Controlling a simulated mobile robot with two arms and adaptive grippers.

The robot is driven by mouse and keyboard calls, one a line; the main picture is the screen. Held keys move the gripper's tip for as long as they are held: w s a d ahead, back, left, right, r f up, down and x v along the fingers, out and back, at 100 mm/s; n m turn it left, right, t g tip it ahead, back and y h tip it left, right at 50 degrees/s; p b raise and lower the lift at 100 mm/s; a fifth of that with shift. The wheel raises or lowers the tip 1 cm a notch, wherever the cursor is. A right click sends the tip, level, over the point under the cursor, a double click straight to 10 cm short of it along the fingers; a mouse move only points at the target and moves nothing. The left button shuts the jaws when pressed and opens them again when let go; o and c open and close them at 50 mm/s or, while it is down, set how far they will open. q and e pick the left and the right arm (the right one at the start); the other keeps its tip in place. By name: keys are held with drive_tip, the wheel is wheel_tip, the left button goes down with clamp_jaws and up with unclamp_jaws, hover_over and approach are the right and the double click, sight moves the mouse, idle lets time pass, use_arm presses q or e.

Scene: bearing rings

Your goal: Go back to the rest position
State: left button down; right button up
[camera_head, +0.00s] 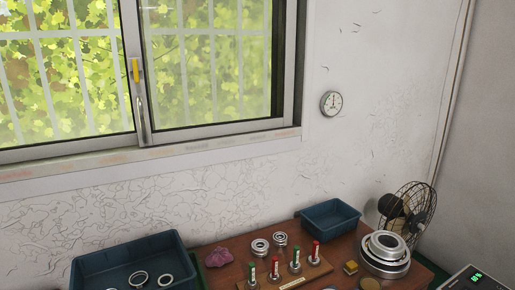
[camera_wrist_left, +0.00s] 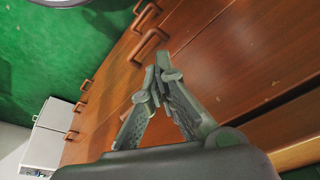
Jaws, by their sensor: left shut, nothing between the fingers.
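My left gripper (camera_wrist_left: 157,75) shows only in the left wrist view. Its two fingers meet at the tips, and it is shut and empty. It is in front of the wooden cabinet (camera_wrist_left: 240,60), whose brown drawers and handles fill much of that view, and touches nothing that I can see. Neither gripper shows in the head view, and my right gripper is in no view.
Green floor (camera_wrist_left: 60,60) lies beside the cabinet.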

use_arm(q)
drive_tip(key=s+a+f+g, duration=0.1)
drive_tip(key=s+f, duration=0.9)
drive_tip(key=f, duration=0.4)
drive_tip(key=s+a+f, duration=0.2)
drive_tip(key=s+f, duration=0.8)
drive_tip(key=f, duration=0.3)
drive_tip(key=shift+a+f+g, duration=0.2)
drive_tip(key=shift+f+g, duration=0.2)
drive_tip(key=shift+w, duration=0.1)
